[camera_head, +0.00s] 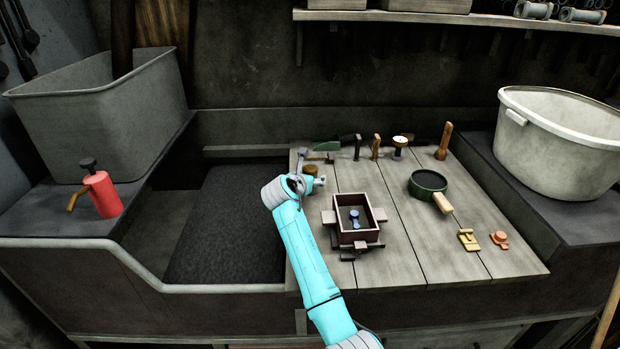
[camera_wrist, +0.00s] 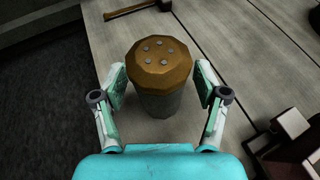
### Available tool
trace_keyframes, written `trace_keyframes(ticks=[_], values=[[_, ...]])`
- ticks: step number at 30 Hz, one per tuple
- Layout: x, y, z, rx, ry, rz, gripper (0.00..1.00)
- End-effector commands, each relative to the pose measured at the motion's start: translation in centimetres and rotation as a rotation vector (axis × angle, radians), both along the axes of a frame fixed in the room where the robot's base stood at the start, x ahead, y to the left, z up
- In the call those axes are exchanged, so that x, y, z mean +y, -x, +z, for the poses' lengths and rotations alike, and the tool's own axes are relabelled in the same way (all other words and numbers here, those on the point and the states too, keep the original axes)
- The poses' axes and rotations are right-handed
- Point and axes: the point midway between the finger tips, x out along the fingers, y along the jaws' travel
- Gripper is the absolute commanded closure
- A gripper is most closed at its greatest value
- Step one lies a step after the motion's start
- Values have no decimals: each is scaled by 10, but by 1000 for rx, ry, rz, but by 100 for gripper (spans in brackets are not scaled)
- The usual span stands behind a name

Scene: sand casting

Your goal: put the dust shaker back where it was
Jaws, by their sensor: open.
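The dust shaker (camera_wrist: 159,68) is a grey jar with a faceted brown lid with several small dots. It stands upright on the wooden bench top (camera_head: 395,235), near its left edge. In the head view the shaker (camera_head: 312,170) shows only in part behind my gripper. My gripper (camera_wrist: 160,84) is open, with one finger on each side of the shaker. I cannot tell whether either finger touches it. My gripper (camera_head: 303,183) also shows at the end of the teal arm in the head view.
A hammer (camera_wrist: 130,14) lies just beyond the shaker. A moulding box (camera_head: 348,234) stands to the right, with a round dark-green pan (camera_head: 428,183) farther right. Several tools stand along the back. A dark sand bed (camera_head: 225,225) lies left of the boards.

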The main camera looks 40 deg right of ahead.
Motion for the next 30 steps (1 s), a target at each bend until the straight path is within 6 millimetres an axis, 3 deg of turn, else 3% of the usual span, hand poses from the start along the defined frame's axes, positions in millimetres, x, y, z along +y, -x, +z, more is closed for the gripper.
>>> trace_keyframes(ticks=[7,21,30], values=[[7,4,6,0,0,1,27],[74,48,40,-2,0,1,27],[92,60,50,-1,1,0,27]])
